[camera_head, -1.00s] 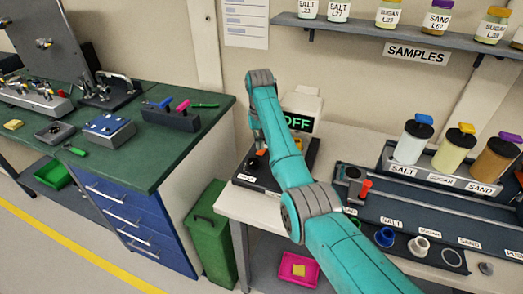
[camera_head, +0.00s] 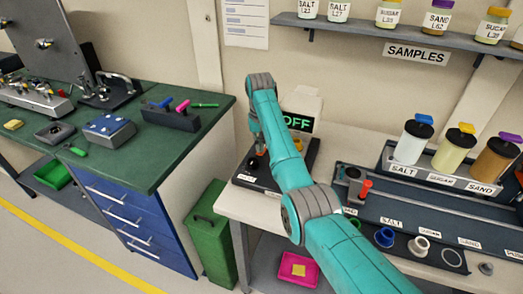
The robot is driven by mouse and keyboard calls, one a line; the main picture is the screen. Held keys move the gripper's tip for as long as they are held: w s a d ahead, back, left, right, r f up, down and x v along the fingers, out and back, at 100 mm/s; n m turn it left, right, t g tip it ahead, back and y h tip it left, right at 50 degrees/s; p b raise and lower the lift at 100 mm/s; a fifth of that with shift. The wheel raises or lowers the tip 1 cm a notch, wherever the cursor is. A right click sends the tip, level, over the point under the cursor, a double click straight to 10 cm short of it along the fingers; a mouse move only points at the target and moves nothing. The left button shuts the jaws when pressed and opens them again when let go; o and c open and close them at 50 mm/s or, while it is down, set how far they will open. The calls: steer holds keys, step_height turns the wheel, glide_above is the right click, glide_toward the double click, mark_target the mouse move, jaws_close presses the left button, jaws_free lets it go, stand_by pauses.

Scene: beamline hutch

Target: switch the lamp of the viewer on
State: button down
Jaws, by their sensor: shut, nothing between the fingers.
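The viewer is on the white bench, mostly behind my arm. Its pale head has a dark display (camera_head: 299,123) reading OFF in green letters. My gripper (camera_head: 261,151) points down over the left part of this base, small and dark beneath my teal wrist. It is shut and empty. I cannot tell whether its fingertips touch the viewer. My forearm hides the middle of the viewer.
To the right are a dark tray (camera_head: 438,213) with funnels and a rack of capped sample jars (camera_head: 415,142). A sample shelf (camera_head: 400,35) hangs above. A green bin (camera_head: 207,232) stands between the bench and the green-topped cabinet (camera_head: 150,165). A pink tray (camera_head: 297,272) lies below.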

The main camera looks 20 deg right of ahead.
steer(key=shift+f, duration=0.75)
stand_by(0.4)
steer(key=shift+r, duration=3.55)
steer(key=shift+s, duration=0.1)
